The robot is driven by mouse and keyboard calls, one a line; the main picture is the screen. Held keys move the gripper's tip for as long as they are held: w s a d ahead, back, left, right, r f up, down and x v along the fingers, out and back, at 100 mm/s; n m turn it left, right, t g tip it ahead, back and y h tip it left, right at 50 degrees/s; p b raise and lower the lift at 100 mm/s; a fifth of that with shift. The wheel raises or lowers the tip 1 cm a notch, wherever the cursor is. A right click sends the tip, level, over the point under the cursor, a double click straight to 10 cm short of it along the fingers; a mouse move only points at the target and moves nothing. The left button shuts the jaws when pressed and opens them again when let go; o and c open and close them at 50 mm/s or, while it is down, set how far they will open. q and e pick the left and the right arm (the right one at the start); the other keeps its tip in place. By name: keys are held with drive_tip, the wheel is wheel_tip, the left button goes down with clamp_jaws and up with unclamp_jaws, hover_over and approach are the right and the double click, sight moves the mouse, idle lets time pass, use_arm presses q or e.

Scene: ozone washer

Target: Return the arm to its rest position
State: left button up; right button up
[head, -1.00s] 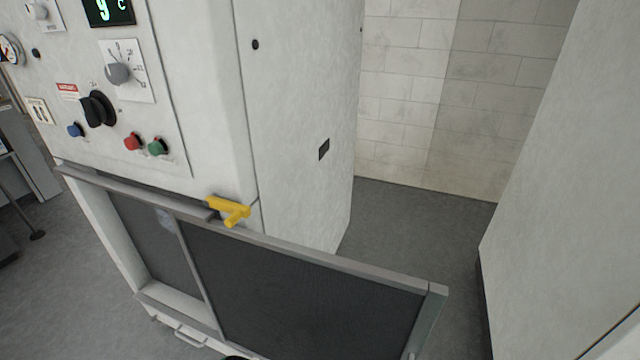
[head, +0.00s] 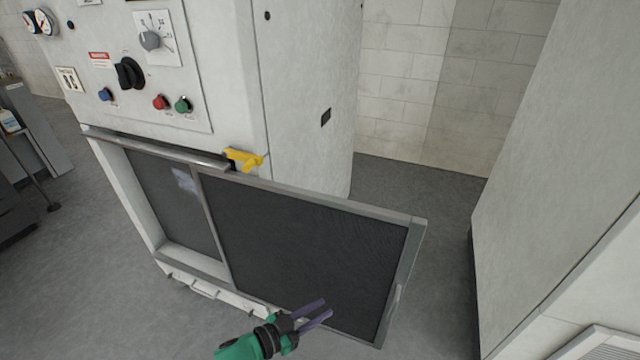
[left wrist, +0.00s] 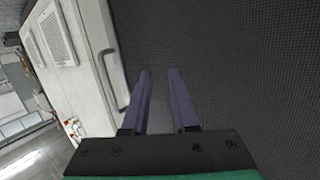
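My left gripper (head: 318,310) comes in at the bottom of the head view, with a green arm and two purple fingers. It is open and empty, in front of the lower part of the dark mesh screen door (head: 305,240). In the left wrist view the two fingers (left wrist: 160,75) stand apart with nothing between them, and dark mesh lies ahead. I cannot tell from the frames whether the fingers touch the mesh. My right gripper does not show.
The white washer (head: 230,60) carries knobs, buttons and a yellow handle (head: 243,159). Its framed door stands out across the floor. A tall white cabinet wall (head: 555,150) is on the right. Grey floor (head: 415,180) is clear between them.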

use_arm(q)
drive_tip(key=w+a+f+n+t+y, duration=0.1)
drive_tip(key=a+f+n+y, duration=0.3)
drive_tip(key=a+f+y, duration=0.35)
drive_tip(key=s+a+f+n+g+y, duration=0.4)
drive_tip(key=s+a+f, duration=0.6)
drive_tip(key=a+f, duration=0.3)
drive_tip(key=s+a+f+n+g+y+p, duration=0.1)
drive_tip(key=s+f+g, duration=0.2)
drive_tip(key=s, duration=0.5)
drive_tip(key=s+a+f+n+g+p, duration=0.1)
drive_tip(key=s+a+f+g, duration=0.15)
drive_tip(key=s, duration=0.55)
drive_tip(key=s+a+r+m+p, duration=0.1)
drive_tip(key=s+r+p, duration=0.7)
drive_tip(key=p, duration=0.9)
wheel_tip(320, 180, up, 3)
drive_tip(key=shift+s+a+r+p, duration=0.2)
drive_tip(key=shift+s+a+p, duration=0.05)
drive_tip(key=shift+s+p, duration=0.15)
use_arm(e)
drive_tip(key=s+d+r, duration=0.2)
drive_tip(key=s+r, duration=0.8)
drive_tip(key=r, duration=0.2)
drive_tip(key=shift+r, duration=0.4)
